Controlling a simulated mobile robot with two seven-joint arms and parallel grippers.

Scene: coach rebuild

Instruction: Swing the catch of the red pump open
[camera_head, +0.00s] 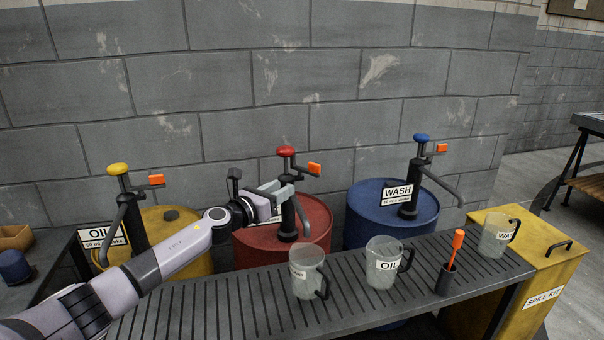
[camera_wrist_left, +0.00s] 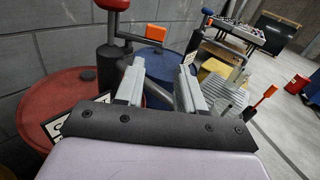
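The red pump has a red knob (camera_head: 286,151) on a dark column rising from the red drum (camera_head: 318,222). Its orange catch (camera_head: 314,169) sticks out to the right on a short dark arm; in the left wrist view the catch (camera_wrist_left: 155,32) shows beyond and above the fingers. My left gripper (camera_head: 284,190) is at the pump column, below and left of the catch, and apart from it. Its two fingers stand apart in the left wrist view (camera_wrist_left: 160,82), with the dark spout (camera_wrist_left: 157,95) showing in the gap. I cannot tell whether they touch it. My right gripper is out of view.
A yellow pump (camera_head: 118,169) stands left and a blue pump (camera_head: 421,138) right, each with an orange catch. In front, a slatted bench (camera_head: 220,312) holds several clear jugs and an orange-handled tool (camera_head: 456,245) in a cup. A yellow spill kit box (camera_head: 545,258) stands right.

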